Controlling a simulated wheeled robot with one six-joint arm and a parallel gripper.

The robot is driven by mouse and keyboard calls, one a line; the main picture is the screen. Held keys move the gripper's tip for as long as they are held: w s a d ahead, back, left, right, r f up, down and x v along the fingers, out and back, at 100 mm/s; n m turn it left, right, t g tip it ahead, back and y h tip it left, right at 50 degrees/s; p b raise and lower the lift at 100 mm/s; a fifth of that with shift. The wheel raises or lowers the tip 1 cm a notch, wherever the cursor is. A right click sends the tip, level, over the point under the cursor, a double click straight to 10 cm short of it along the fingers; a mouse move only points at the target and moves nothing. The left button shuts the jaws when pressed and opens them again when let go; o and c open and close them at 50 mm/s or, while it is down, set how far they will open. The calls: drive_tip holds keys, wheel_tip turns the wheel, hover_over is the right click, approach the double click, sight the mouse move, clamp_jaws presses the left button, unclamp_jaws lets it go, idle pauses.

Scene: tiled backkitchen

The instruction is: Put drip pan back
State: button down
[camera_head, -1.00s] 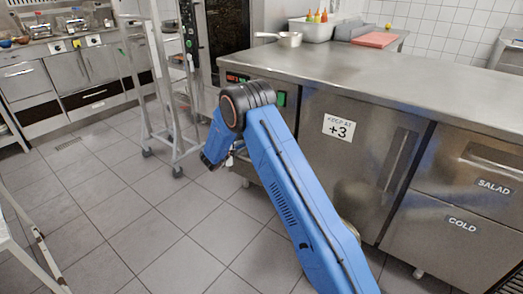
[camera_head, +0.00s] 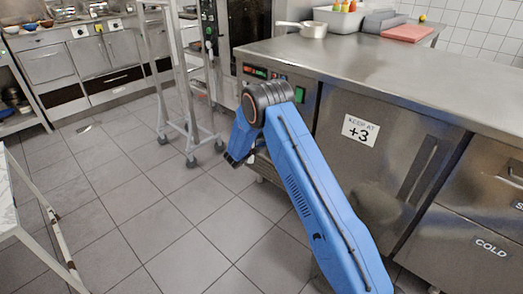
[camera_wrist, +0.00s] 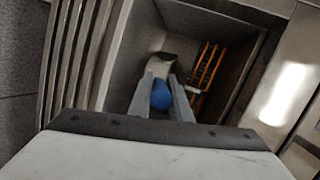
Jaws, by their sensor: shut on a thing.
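My gripper (camera_wrist: 160,92) shows in the wrist view with two grey fingers on either side of a blue rounded thing (camera_wrist: 160,98). It is shut on that thing. I cannot tell whether the blue thing is part of the drip pan; no drip pan can be made out clearly. The fingers point into a dark box-like recess (camera_wrist: 222,35) with grey walls. A pale curved piece (camera_wrist: 178,72) and orange bars (camera_wrist: 207,66) lie inside it.
The steel counter (camera_head: 400,72) with fridge doors runs along the right. A wheeled rack (camera_head: 190,110) stands behind my arm, with an oven (camera_head: 240,25) beyond. A white-topped table (camera_head: 8,195) is at the near left. The tiled floor (camera_head: 130,185) between is clear.

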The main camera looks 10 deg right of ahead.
drive_tip(key=shift+f, duration=1.65)
drive_tip(key=c, duration=1.6)
unclamp_jaws()
drive_tip(key=shift+f, duration=0.1)
drive_tip(key=shift+c, duration=0.2)
drive_tip(key=shift+a, duration=0.1)
drive_tip(key=v, duration=1.2)
